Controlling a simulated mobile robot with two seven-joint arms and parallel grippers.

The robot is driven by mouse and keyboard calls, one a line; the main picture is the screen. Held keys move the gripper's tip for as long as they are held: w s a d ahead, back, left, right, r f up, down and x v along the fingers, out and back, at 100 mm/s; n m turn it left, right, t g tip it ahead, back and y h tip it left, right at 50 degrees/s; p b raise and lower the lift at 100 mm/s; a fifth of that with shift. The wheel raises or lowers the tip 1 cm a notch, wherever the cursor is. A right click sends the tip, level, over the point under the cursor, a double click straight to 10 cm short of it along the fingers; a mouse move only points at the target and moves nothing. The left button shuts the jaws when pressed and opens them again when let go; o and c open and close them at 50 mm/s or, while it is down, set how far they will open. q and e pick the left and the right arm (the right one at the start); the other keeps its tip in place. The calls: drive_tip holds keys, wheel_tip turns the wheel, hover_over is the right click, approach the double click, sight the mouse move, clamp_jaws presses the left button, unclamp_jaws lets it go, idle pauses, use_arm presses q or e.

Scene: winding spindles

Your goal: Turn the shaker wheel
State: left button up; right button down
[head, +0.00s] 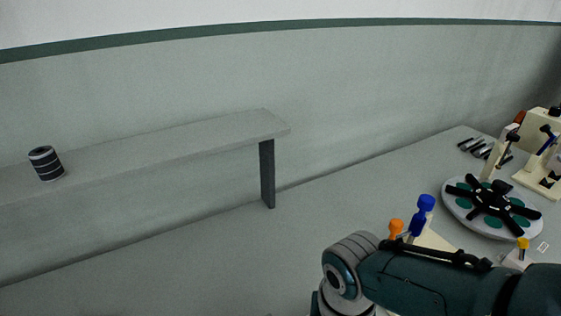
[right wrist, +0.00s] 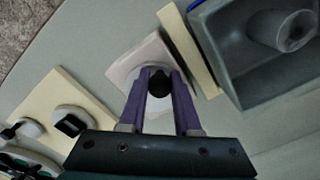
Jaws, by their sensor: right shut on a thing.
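My right gripper (right wrist: 161,76) shows in the right wrist view, with its two purple fingers on either side of a small black knob (right wrist: 160,84). It is shut on this knob, which stands on a white plate (right wrist: 136,66). I cannot tell for sure whether this knob belongs to the shaker wheel. In the head view my right arm comes in from the lower right, and its gripper is hidden below the frame. A round white disc (head: 459,208) with black radial arms lies on the bench at the right. My left gripper is in neither view.
In the wrist view a grey open box (right wrist: 226,70) stands to the right, beside a cream bar (right wrist: 189,48). A cream board (right wrist: 68,88) with dark-topped knobs is at left. In the head view a shelf (head: 170,146) bears a striped cylinder (head: 46,163). Blue (head: 421,215) and orange (head: 396,227) pieces stand behind my arm.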

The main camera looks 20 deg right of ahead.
drive_tip(key=shift+w+a+m, duration=0.1)
drive_tip(key=shift+w+m, duration=0.05)
drive_tip(key=shift+m, duration=0.35)
drive_tip(key=c, duration=0.6)
unclamp_jaws()
wheel_tip(320, 180, up, 9)
drive_tip(key=p, duration=0.6)
drive_tip(key=shift+r+p, duration=0.4)
drive_tip(key=shift+r, duration=0.1)
